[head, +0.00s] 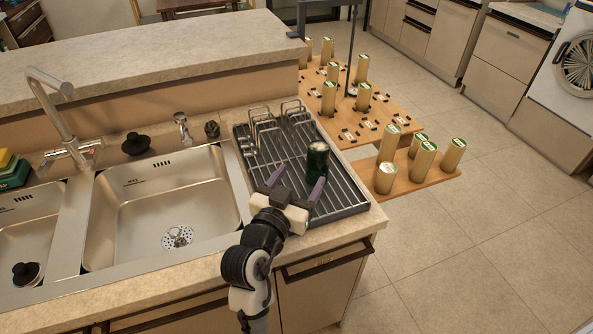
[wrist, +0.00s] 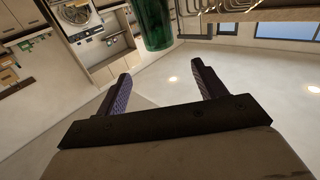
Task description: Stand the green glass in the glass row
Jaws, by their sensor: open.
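The green glass (head: 317,160) is upright at the right part of the ribbed metal drying rack (head: 345,205) beside the sink. It also shows at the top of the wrist view (wrist: 153,22), cut off by the edge. My gripper (head: 298,181) is over the rack's front part, its two purple fingers apart with nothing between them. In the wrist view my gripper (wrist: 158,75) shows the glass beyond the fingertips, apart from both. Wire holders (head: 270,120) stand at the rack's back; I cannot tell which part is the glass row.
A steel sink (head: 160,205) with a tall tap (head: 55,110) lies left of the rack. A raised ledge (head: 150,60) runs behind. Right of the counter, several gold cylinders stand on low wooden boards (head: 430,180). The floor (head: 480,260) at right is clear.

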